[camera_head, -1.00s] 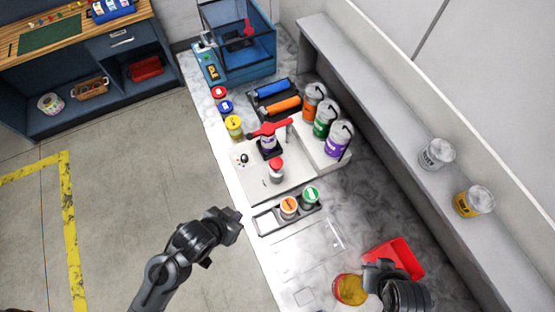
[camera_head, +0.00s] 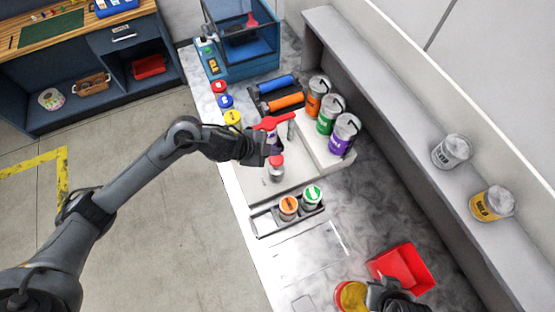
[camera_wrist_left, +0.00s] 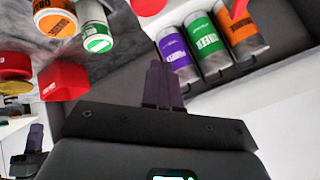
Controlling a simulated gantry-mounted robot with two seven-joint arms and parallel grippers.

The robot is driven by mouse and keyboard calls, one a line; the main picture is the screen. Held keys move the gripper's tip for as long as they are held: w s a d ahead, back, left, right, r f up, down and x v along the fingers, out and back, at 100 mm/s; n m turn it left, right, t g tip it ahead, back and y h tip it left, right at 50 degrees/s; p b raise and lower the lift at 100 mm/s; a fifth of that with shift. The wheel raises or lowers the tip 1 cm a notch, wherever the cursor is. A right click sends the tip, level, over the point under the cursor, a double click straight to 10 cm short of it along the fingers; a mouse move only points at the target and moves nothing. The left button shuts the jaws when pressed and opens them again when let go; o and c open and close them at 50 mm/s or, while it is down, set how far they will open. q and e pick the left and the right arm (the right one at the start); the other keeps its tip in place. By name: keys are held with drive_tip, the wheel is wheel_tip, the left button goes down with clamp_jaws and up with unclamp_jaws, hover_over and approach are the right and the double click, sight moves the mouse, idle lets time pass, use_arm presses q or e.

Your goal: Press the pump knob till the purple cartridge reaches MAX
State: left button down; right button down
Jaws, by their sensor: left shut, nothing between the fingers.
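The pump (camera_head: 277,172) stands on the light plate in the head view, with a round red knob (camera_head: 276,160) on top. A round red top, apparently the same knob, is cut off at the upper edge of the left wrist view (camera_wrist_left: 148,5). My left gripper (camera_head: 265,157) is shut and empty, close beside the knob; contact cannot be told. The purple cartridge (camera_head: 272,138) is mostly hidden behind this gripper, below a red lever (camera_head: 270,123); its level and MAX mark cannot be read. My right gripper (camera_head: 372,290) is at the bottom, its jaws unclear.
Orange, green and purple ink cans (camera_head: 342,135) stand right of the plate. A black rack (camera_head: 262,222) holds orange- and green-lidded jars. A red bin (camera_head: 402,268) and a yellow tub (camera_head: 350,297) are near my right gripper. A shelf (camera_head: 400,125) runs along the right.

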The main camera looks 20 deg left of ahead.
sight(274, 161)
use_arm(q)
drive_tip(key=shift+w+a+r+t, duration=0.15)
drive_tip(key=shift+w+r+t, duration=0.05)
drive_tip(key=shift+w+r, duration=0.4)
drive_tip(key=shift+w+a+r+t, duration=0.1)
drive_tip(key=shift+w+r+t, duration=0.1)
drive_tip(key=shift+w+r, duration=0.4)
use_arm(e)
drive_tip(key=shift+a+f, duration=0.1)
drive_tip(key=shift+f, duration=0.1)
use_arm(q)
drive_tip(key=shift+s, duration=0.1)
use_arm(e)
drive_tip(key=shift+f, duration=0.1)
